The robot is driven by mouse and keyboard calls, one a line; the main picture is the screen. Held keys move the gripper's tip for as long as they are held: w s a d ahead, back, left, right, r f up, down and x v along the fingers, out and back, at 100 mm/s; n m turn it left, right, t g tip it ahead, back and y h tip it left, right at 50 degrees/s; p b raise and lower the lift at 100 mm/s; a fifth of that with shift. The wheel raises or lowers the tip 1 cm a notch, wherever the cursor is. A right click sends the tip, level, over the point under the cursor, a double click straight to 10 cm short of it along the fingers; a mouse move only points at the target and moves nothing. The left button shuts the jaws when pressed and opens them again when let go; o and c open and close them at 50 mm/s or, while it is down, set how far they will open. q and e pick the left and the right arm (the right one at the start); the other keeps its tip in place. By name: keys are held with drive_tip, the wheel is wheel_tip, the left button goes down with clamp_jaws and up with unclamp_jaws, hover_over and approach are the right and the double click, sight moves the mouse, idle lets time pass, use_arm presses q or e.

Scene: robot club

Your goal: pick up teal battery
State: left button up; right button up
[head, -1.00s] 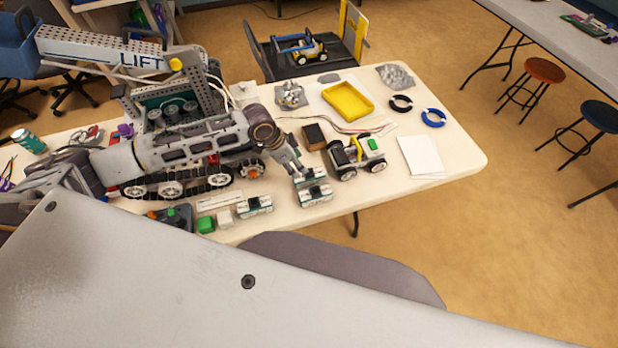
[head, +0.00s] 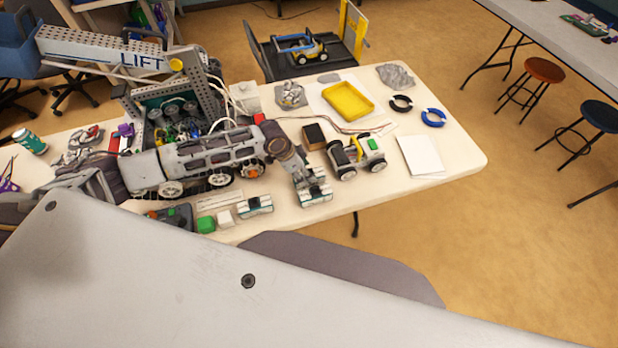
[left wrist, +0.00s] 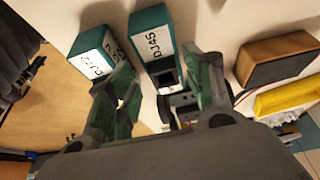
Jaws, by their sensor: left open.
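Two teal batteries with white labels lie on the table. One battery (head: 255,206) lies left of my left gripper in the head view. The other battery (head: 319,197) is at the left gripper's fingertips (head: 311,187), which partly hide it. In the left wrist view, the labels read like DJ42 on the left battery (left wrist: 94,62) and DJ45 on the right battery (left wrist: 150,38). The left gripper (left wrist: 160,90) is open there, with the DJ45 battery ahead between its green-padded fingers. I cannot tell whether they touch it. My right gripper is not in view.
A wheeled car (head: 357,155) stands close right of my gripper, with a brown block (head: 313,135) behind it. Green (head: 206,224) and white blocks lie left of the batteries. The large LIFT robot (head: 140,60) fills the table's left. White paper (head: 420,155) lies at right.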

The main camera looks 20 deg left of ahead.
use_arm(q)
drive_tip(key=shift+w+p+x, duration=0.2)
drive_tip(key=shift+p+x, duration=0.1)
drive_tip(key=shift+x, duration=2.25)
drive_tip(key=shift+c, duration=0.3)
drive_tip(key=shift+w, duration=0.1)
clamp_jaws()
drive_tip(key=shift+r, duration=0.15)
drive_tip(key=shift+r+b, duration=0.3)
drive_tip(key=shift+r, duration=4.6)
